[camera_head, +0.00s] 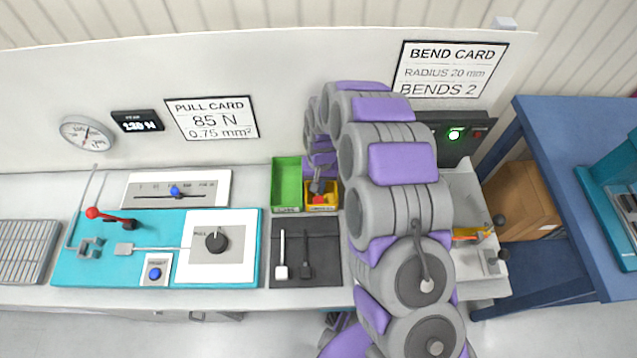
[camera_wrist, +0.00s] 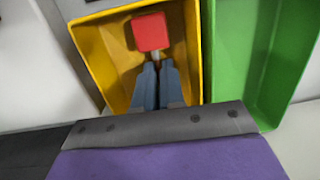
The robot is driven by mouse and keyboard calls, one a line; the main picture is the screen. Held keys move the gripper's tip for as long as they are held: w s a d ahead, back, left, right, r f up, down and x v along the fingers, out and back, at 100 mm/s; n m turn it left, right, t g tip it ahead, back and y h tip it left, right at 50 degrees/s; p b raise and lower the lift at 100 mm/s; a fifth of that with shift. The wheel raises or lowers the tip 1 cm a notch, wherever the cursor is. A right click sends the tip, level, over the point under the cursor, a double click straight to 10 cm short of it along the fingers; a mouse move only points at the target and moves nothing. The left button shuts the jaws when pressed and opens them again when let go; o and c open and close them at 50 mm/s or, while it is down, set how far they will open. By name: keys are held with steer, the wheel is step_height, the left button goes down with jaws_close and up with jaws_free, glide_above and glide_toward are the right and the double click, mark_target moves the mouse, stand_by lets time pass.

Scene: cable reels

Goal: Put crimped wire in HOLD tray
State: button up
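My gripper (camera_head: 318,186) reaches down into the yellow tray (camera_head: 308,208), whose front label is too small to read surely. In the wrist view my gripper (camera_wrist: 157,68) has its two fingers close together on the thin stem of a crimped wire with a red square end (camera_wrist: 150,32). The red end also shows in the head view (camera_head: 318,199). The wire is inside the outline of the yellow tray (camera_wrist: 90,50); I cannot tell whether it touches the floor. Much of its stem is hidden between the fingers.
A green tray (camera_head: 286,182) stands just left of the yellow one. A dark mat (camera_head: 293,282) holds a white-ended piece (camera_head: 281,271) and a dark one (camera_head: 305,270). A teal pull tester (camera_head: 100,270) is at left. My arm hides much of the bench right of the trays.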

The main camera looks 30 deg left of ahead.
steer(key=shift+o, duration=1.4)
steer(key=shift+a, duration=0.1)
steer(key=shift+o, duration=1.1)
step_height(320, 180, up, 28)
steer(key=w+p, duration=0.2)
steer(key=p, duration=0.3)
steer(key=shift+r, duration=0.15)
